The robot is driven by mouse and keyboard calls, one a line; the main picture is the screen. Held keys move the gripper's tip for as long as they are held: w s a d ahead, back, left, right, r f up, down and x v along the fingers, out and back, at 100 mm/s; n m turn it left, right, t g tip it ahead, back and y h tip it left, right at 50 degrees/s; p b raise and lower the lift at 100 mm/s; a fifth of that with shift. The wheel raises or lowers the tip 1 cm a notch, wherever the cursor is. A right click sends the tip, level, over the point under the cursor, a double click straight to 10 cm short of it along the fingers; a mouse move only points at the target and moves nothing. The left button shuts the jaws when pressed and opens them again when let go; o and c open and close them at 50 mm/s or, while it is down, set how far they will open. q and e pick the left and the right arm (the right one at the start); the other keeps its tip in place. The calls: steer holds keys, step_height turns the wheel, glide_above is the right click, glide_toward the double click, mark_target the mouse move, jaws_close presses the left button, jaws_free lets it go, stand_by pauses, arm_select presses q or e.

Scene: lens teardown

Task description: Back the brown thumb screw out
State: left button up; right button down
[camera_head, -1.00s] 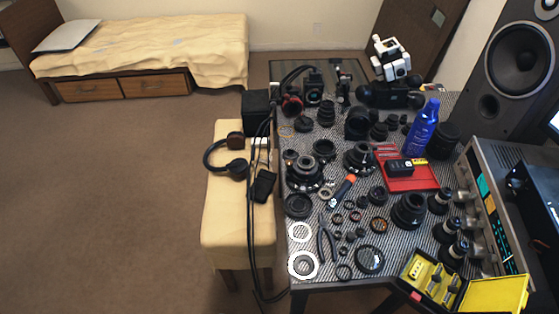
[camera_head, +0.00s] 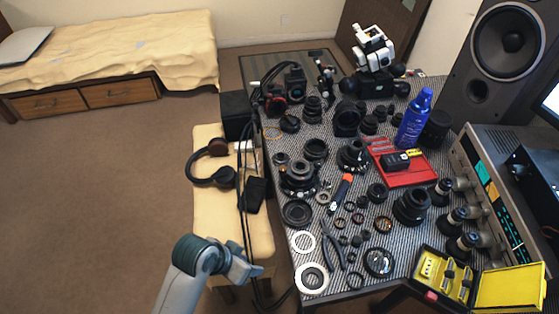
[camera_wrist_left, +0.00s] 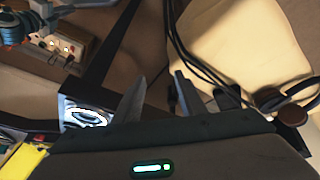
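I cannot make out the brown thumb screw in either view; the parts on the table are too small to tell it apart. A knobbed black lens assembly (camera_head: 299,178) stands on the left half of the patterned table (camera_head: 375,291), with a similar one (camera_head: 353,155) behind it to the right. My left gripper (camera_head: 252,264) is off the table's left edge, above the front of the cream bench. It is empty. In the left wrist view, its two fingers (camera_wrist_left: 159,95) stand apart with a gap between them. My right gripper is not identifiable.
Headphones (camera_head: 222,176) lie on the cream bench (camera_head: 210,232), with black cables running down beside the table. White rings (camera_head: 311,278), pliers (camera_head: 333,247) and an orange-handled tool (camera_head: 341,192) lie near the table's left front. An open yellow case (camera_head: 509,289) is at the front right.

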arm_select(q)
steer(key=w+d+r+m+g, duration=0.2)
steer(key=w+d+r+m, duration=0.8)
steer(key=w+d+r, duration=0.3)
steer(key=w+a+r+m+y, duration=0.2)
steer(key=w+r+m, duration=0.1)
steer(key=w+r, duration=0.3)
steer(key=w+a+r+m+g+y, duration=0.1)
steer(key=w+r+m+y, duration=0.1)
steer(key=w+r, duration=0.4)
step_height(320, 180, up, 4)
steer(key=shift+a+f+m, duration=0.1)
steer(key=shift+a+m, duration=0.3)
arm_select(e)
steer(key=shift+w+a, duration=0.2)
steer(key=shift+w, duration=0.15)
